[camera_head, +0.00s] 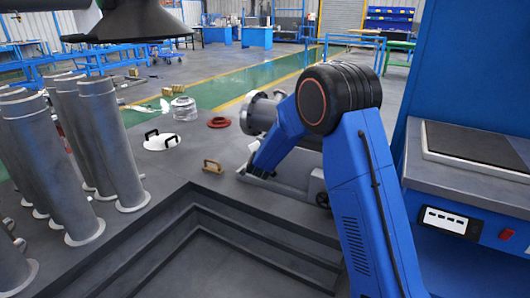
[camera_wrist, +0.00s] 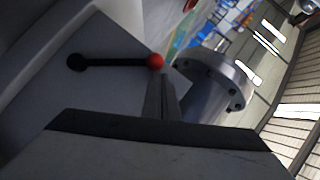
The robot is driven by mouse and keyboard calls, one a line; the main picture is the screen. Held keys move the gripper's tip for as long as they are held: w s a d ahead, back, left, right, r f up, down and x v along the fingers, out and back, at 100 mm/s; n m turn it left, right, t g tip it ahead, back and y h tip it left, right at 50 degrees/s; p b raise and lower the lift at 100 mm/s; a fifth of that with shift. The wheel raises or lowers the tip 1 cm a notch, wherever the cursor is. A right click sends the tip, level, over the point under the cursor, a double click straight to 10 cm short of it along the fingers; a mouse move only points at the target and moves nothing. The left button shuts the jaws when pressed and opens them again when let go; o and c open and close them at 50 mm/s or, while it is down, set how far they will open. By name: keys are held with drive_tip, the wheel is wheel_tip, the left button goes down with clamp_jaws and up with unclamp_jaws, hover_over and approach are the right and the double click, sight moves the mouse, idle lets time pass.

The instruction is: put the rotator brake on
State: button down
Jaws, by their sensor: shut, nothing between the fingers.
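The brake lever (camera_wrist: 115,62) shows in the wrist view as a black arm with a dark hub at its left end and a red ball knob (camera_wrist: 155,60) at its right end. It lies about level in the picture, against a grey housing (camera_wrist: 70,95). My gripper (camera_wrist: 161,78) is shut and empty, its fingertips just below the knob in the picture; I cannot tell if they touch it. A round grey flange (camera_wrist: 215,82) with bolt holes is right of the fingertips. In the head view the flanged shell (camera_head: 262,113) is partly behind my blue arm, and the lever is hidden.
Several grey flanged pipes (camera_head: 100,140) stand at the left on the dark table. A white lid (camera_head: 161,142) with black handles, a red ring (camera_head: 219,122) and a wooden-handled tool (camera_head: 212,166) lie mid-table. A stepped recess (camera_head: 230,245) is in front. A blue machine (camera_head: 470,190) stands right.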

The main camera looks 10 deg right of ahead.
drive_tip(key=shift+w+a+f, duration=0.15)
drive_tip(key=shift+w+a, duration=0.1)
drive_tip(key=shift+a, duration=0.1)
drive_tip(key=shift+a, duration=0.15)
idle(0.4)
